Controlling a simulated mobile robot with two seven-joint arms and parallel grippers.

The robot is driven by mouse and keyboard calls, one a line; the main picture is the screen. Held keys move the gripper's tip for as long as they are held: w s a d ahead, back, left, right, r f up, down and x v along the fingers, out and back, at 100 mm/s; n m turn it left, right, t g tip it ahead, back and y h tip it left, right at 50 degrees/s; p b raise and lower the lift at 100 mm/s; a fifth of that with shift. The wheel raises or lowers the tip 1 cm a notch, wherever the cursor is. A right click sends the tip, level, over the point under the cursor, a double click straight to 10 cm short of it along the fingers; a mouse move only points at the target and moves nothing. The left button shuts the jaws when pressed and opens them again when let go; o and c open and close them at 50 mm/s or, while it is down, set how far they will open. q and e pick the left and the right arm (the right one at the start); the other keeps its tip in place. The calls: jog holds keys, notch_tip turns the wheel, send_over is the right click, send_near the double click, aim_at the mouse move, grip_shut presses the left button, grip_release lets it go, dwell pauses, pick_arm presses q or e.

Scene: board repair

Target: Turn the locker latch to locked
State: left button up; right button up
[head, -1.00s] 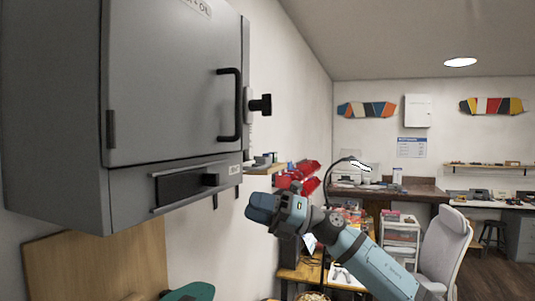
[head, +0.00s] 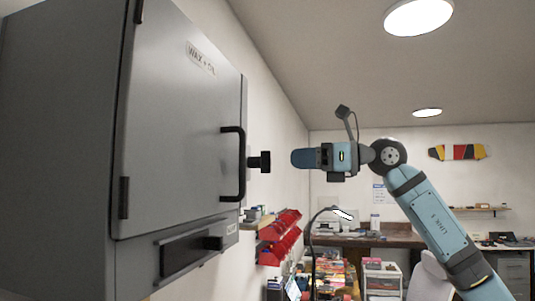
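The grey locker (head: 180,130) hangs on the wall at the left, with its door shut and a black bar handle (head: 240,165) near the door's right edge. The black latch knob (head: 264,162) sticks out from the locker's right side, just right of the handle. My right gripper (head: 298,158) is level with the knob and a little to its right, pointing left at it, with a visible gap between them in the picture. I see the gripper side-on, so its opening does not show. My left gripper is not in view.
Below the door is a dark recessed slot (head: 190,252) with a small block. Red bins (head: 280,238) and a small shelf are on the wall below the knob. A workbench (head: 370,240) and a drawer cart stand farther back.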

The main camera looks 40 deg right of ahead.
aim_at(267, 160)
jog(key=shift+p+x, duration=0.95)
jog(key=shift+x, duration=2.95)
jog(key=shift+s, duration=0.1)
jog(key=c, duration=0.6)
